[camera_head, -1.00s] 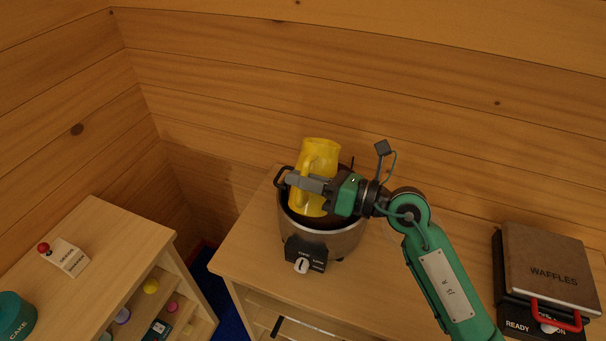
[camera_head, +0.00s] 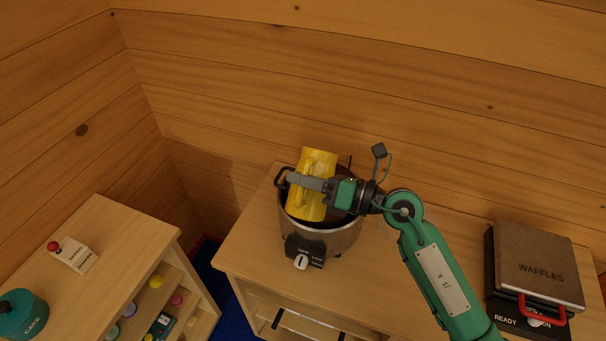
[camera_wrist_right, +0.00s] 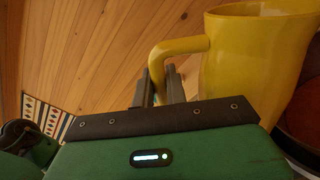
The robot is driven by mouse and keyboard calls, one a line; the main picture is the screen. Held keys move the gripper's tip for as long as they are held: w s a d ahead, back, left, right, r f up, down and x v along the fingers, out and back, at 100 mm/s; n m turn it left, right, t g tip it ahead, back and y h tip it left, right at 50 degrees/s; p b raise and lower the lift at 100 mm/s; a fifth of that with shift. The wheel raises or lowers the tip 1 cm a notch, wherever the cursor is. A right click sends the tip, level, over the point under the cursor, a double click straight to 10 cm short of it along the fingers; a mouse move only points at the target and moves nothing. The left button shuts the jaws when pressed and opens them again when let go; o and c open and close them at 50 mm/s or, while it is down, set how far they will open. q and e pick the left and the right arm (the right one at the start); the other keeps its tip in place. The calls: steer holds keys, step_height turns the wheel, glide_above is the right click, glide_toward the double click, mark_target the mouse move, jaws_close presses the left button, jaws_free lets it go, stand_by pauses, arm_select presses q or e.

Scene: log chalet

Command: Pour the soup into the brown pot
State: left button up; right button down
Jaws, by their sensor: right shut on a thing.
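A yellow pitcher (camera_head: 313,196) is at the pot, its lower part over or inside the pot's opening; it leans slightly. In the right wrist view the yellow pitcher (camera_wrist_right: 262,65) fills the right side, and its handle (camera_wrist_right: 180,48) runs between the fingers. My right gripper (camera_head: 306,182) is shut on the pitcher's handle. The pot (camera_head: 333,240) has a metal body, a dark brown inside and a black control panel with a white knob. Soup is not visible in either view. My left gripper is not in view.
The pot stands on a wooden cabinet (camera_head: 252,225) against the log wall. A waffle maker (camera_head: 540,270) with a red handle is at the right. A lower shelf unit (camera_head: 95,235) at the left holds a teal cake tin (camera_head: 22,314) and a small white box (camera_head: 75,254) with a red ball.

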mark_target(325, 169)
steer(key=shift+w+d+r+m+p, duration=0.1)
steer(key=shift+w+r+m+p, duration=0.25)
steer(key=shift+m+p, duration=0.7)
steer(key=shift+w+d+f+m+p, duration=0.2)
steer(key=shift+w+m+p, duration=0.4)
steer(key=shift+p, duration=0.7)
steer(key=shift+w+d+f+m+p, duration=0.1)
steer(key=shift+w+m+p, duration=0.2)
steer(key=shift+m, duration=0.15)
steer(key=shift+w+f, duration=0.1)
steer(key=shift+f, duration=0.05)
steer(key=shift+w+d+f+m, duration=0.2)
steer(key=shift+w+f+m, duration=0.15)
steer(key=shift+w+m, duration=0.35)
steer(key=shift+w+d+f+m, duration=0.2)
steer(key=shift+w+f+m, duration=0.25)
steer(key=shift+m, duration=0.3)
steer(key=shift+w+d+f+m, duration=0.2)
steer(key=shift+w+f+m, duration=0.1)
steer(key=shift+w+m, duration=0.4)
steer(key=shift+w+d+r+m, duration=0.25)
steer(key=shift+w+r+m, duration=0.2)
steer(key=shift+w+m, duration=0.35)
